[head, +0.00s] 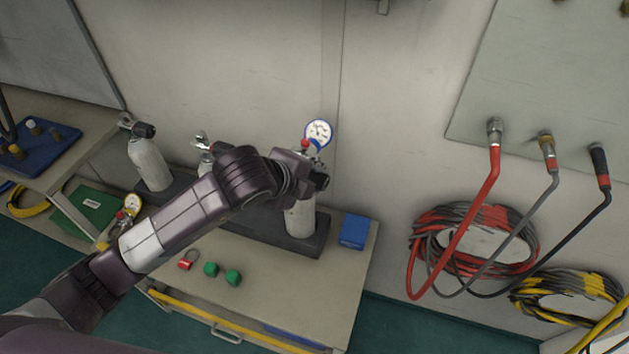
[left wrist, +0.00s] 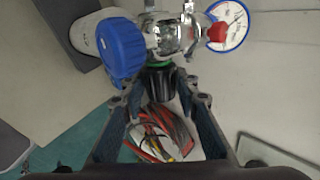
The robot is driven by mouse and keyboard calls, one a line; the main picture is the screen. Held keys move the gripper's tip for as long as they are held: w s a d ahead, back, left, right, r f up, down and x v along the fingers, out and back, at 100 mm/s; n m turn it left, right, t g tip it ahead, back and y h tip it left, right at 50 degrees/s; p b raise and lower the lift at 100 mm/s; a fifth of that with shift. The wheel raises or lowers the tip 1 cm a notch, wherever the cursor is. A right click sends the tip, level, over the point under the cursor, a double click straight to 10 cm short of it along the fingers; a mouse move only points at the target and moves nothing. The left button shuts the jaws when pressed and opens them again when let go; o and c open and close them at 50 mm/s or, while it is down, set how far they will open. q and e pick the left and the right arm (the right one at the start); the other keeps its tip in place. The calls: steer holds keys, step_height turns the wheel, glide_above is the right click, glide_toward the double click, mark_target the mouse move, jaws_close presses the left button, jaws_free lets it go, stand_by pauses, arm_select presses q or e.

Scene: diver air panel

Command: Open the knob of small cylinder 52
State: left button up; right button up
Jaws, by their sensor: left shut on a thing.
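Three small grey cylinders stand in a dark rack along the wall: a left one (head: 150,163), a middle one (head: 205,163) mostly behind my arm, and a right one (head: 299,220). No number is readable on them. My left gripper (head: 318,180) is at the valve of the right cylinder. In the left wrist view, my left gripper (left wrist: 158,88) has its fingers on both sides of a black knob (left wrist: 158,83) with a green ring and is shut on it. A pressure gauge (head: 318,132) sits on this valve, with a red knob (head: 306,144) beside it. My right gripper is not in view.
A blue box (head: 354,231) stands right of the rack on the bench. Two green caps (head: 211,269) and a red one (head: 185,261) lie in front. Hoses (head: 470,240) hang on the wall at right. A blue cap (left wrist: 122,47) is close to my fingers.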

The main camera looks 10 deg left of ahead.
arm_select(q)
steer(key=o, duration=1.2)
steer(key=v, duration=1.2)
